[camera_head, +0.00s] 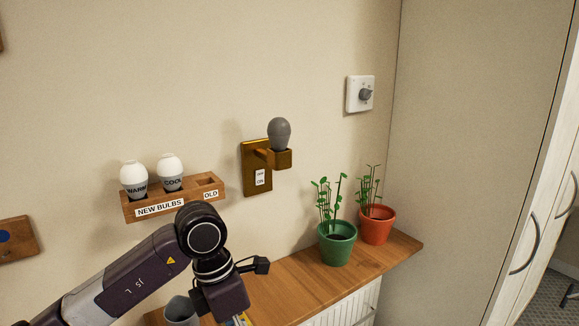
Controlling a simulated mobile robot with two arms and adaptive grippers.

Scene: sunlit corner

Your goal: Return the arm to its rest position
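My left arm comes in from the lower left, with its forearm raised in front of the wall and the shelf. Its wrist bends downward at the end, and my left gripper (228,302) points down over the left part of the wooden shelf. The bottom picture edge cuts it off, so its fingertips are hidden and I cannot tell whether it holds anything. My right gripper is not in view.
A bulb rack (128,212) with two white bulbs, its OLD slot empty, hangs above my wrist. A grey bulb (279,134) sits in a wall lamp (252,184). Green (337,246) and red (376,226) pots stand on the shelf (300,284); a grey vessel (180,310) is beside my gripper.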

